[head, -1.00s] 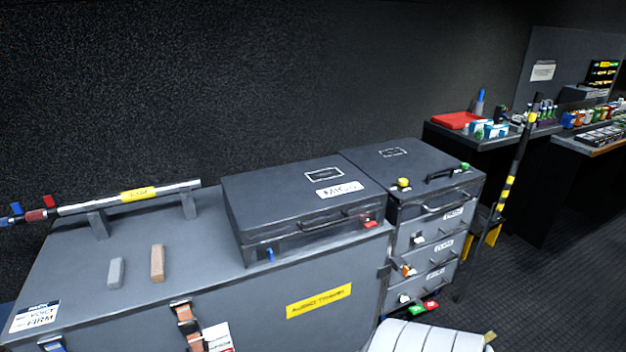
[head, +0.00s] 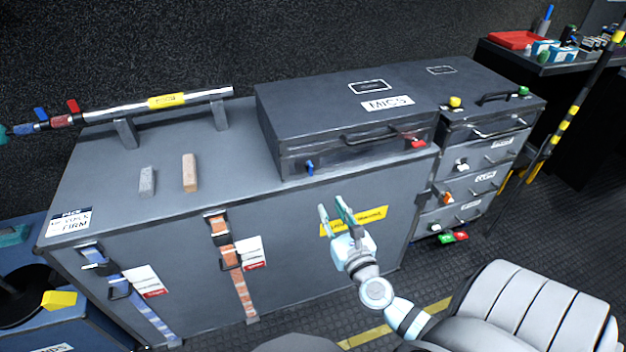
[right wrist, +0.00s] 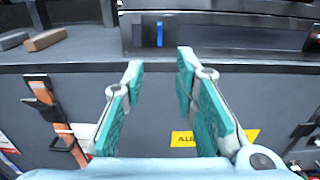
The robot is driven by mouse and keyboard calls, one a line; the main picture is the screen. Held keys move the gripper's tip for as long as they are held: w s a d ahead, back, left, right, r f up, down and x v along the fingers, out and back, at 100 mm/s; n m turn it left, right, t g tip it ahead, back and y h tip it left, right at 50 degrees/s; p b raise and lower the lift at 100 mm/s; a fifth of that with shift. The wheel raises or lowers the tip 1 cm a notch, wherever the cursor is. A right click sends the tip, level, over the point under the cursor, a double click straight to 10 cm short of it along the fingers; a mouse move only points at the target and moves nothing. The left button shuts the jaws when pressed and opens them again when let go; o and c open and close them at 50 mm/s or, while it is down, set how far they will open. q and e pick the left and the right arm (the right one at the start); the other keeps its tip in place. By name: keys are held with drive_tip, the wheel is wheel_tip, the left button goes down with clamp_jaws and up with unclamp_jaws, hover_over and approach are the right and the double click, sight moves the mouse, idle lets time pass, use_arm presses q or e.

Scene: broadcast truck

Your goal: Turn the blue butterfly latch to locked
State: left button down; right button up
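The blue butterfly latch (head: 309,168) is a small upright tab on the front face of the dark MICS case (head: 345,106), near its lower left corner. In the right wrist view the blue latch (right wrist: 160,34) stands upright, above the gap between my fingers. My right gripper (head: 335,211) is open and empty, in front of the audio trunk and below the latch, apart from it. Its teal finger pads show in the right wrist view (right wrist: 158,85). My left gripper does not clearly show in these views.
The case sits on a grey trunk (head: 120,222) with orange (head: 236,262) and blue straps hanging down its front. A red latch (head: 416,143) is at the case's right end. Two small blocks (head: 190,172) lie on the trunk top. A grey seat (head: 545,305) stands at front right.

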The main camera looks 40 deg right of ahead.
sight(312, 172)
drive_tip(key=b+x, duration=0.1)
drive_tip(key=x, duration=1.3)
drive_tip(key=shift+r, duration=0.1)
clamp_jaws()
